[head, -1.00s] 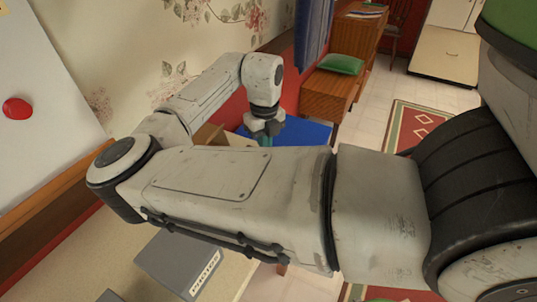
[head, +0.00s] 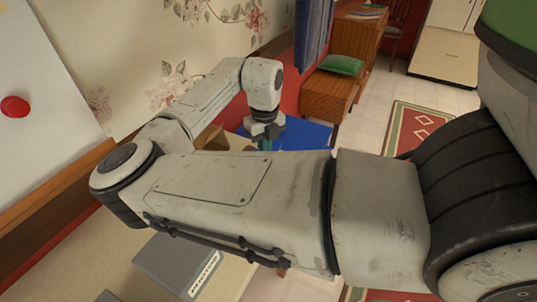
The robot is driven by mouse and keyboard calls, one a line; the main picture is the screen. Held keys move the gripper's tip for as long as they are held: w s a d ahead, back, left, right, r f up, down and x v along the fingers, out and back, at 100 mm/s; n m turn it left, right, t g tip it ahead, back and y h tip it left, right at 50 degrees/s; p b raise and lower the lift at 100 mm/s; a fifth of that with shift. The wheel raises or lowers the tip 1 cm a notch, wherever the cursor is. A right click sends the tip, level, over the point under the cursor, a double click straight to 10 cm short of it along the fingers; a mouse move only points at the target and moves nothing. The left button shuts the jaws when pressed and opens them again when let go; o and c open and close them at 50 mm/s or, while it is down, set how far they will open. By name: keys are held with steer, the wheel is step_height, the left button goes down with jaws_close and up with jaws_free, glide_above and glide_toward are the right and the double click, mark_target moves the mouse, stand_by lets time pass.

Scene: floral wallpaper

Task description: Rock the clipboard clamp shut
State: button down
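My gripper (head: 266,138) points down beyond my own forearm, low over a flat blue surface (head: 306,135). Its fingertips are mostly hidden behind the arm, so I cannot tell whether they are open or shut. A bit of teal shows at the fingers; I cannot tell what it is. No clipboard or clamp can be made out in the head view. The arm covers much of the area around the gripper.
A brown box-like object (head: 211,137) stands just left of the gripper. A grey box (head: 180,264) with lettering lies on a pale surface in front. A wooden cabinet with a green cushion (head: 341,64) stands behind. The floral wall is close on the left.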

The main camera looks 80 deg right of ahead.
steer(key=shift+r, duration=0.1)
step_height(320, 180, up, 7)
steer(key=p, duration=0.6)
stand_by(0.8)
